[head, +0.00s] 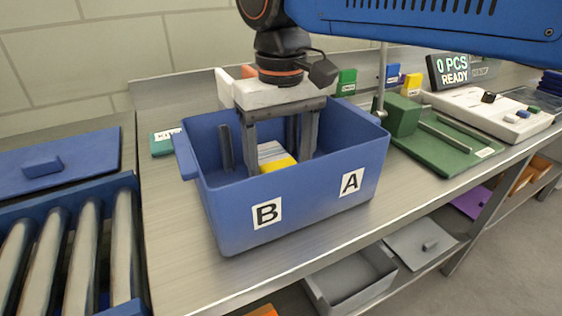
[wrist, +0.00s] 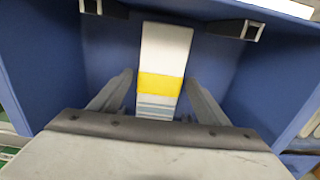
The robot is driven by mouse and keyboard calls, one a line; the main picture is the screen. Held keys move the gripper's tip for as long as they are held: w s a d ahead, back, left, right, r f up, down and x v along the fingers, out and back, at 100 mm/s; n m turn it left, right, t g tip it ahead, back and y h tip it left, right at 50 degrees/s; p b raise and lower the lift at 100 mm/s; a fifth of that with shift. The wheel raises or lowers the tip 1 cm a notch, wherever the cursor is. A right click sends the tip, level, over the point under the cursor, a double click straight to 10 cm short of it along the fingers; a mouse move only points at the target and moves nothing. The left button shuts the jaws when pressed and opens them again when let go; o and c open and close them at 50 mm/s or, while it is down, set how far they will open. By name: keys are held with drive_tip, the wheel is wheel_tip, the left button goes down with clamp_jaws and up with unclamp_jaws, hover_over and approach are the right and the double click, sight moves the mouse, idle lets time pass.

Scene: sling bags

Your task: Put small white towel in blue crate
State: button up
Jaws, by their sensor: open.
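The blue crate (head: 315,205) stands on the metal bench, with B and A labels on its front wall. The small white towel (head: 270,152), with a yellow band and grey-blue stripes, is inside the crate. It also shows in the wrist view (wrist: 165,52) as a narrow strip against the crate's blue interior (wrist: 215,65). My gripper (head: 279,163) reaches down into the crate with its jaws open. One finger is on each side of the towel, with visible gaps in the wrist view. The towel's lower part is hidden by the crate's front wall in the head view.
A roller conveyor (head: 70,240) and a blue panel (head: 60,165) are at the left. A green fixture (head: 440,140) and a white control box (head: 495,115) stand at the right. Small coloured blocks line the back. Bare bench lies in front of the crate.

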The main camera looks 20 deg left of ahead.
wheel_tip(320, 180, up, 12)
idle(0.5)
idle(0.4)
